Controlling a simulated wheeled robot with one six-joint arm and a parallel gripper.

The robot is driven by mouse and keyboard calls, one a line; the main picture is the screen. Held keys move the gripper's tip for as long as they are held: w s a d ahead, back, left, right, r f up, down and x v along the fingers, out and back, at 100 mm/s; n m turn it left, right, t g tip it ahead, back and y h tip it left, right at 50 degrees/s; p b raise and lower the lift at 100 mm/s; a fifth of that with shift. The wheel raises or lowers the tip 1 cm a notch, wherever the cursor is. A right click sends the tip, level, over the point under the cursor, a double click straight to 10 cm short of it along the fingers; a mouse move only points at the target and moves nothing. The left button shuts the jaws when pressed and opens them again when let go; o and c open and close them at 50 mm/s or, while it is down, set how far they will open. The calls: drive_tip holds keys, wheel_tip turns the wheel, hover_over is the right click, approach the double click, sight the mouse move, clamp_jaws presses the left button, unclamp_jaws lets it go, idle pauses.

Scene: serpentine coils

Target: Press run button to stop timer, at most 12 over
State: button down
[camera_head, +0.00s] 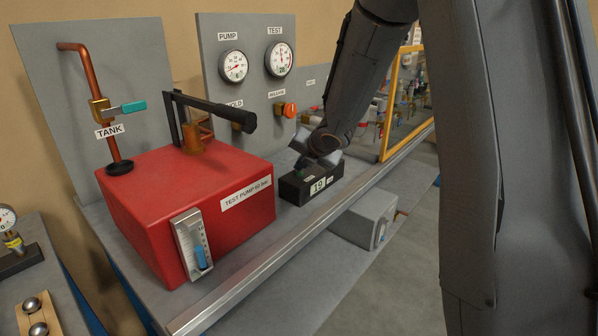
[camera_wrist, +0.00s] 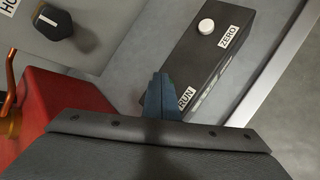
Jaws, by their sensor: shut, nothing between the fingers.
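The timer is a dark box (camera_head: 296,190) on the grey bench, and its front display reads what looks like 19. In the wrist view the timer's top (camera_wrist: 205,62) carries a RUN label (camera_wrist: 186,98) at the near end. A white round button (camera_wrist: 206,26) with a ZERO label is at the far end. My gripper (camera_head: 318,164) is shut and empty, right above the timer. In the wrist view my gripper's closed fingers (camera_wrist: 161,82) lie beside the RUN label and hide the run button. I cannot tell whether they touch it.
The red test pump (camera_head: 215,200) with its black handle (camera_head: 215,109) stands left of the timer. A gauge panel (camera_head: 249,90) with an orange knob (camera_head: 289,110) is behind. A yellow-framed guard (camera_head: 392,105) is to the right. The bench's metal front edge (camera_head: 262,269) runs close by.

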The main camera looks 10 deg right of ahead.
sight(301, 176)
drive_tip(key=shift+r, duration=0.35)
drive_tip(key=shift+r+p, duration=0.1)
drive_tip(key=shift+p, duration=0.25)
wheel_tip(301, 176, up, 6)
drive_tip(key=p, duration=0.6)
idle(1.3)
